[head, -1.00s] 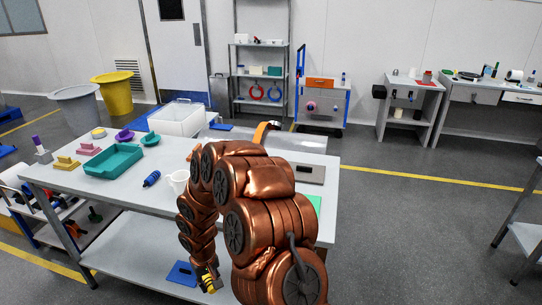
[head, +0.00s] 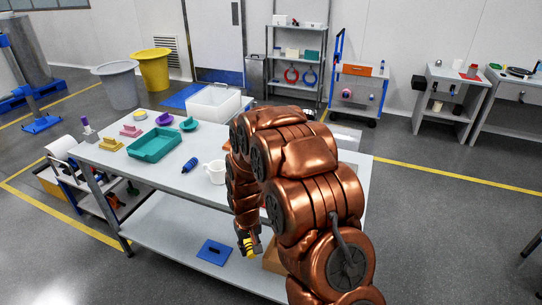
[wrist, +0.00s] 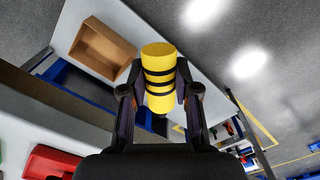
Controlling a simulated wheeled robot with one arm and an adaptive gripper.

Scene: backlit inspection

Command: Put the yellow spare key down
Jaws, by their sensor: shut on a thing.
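The yellow spare key (wrist: 158,75) shows in the wrist view as a yellow cylinder with black bands. My gripper (wrist: 160,95) is shut on it, one finger on each side. In the head view, the yellow key (head: 250,250) shows at the lower end of my arm, in front of the workbench and near its lower shelf (head: 165,220). I cannot tell from these frames whether the key touches anything beneath it. A blue plate with a dark slot (head: 215,252) lies on that shelf, left of the key.
An open tan box (wrist: 103,48) shows in the wrist view. A red object (wrist: 50,162) is at lower left. My arm hides the bench's right part.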

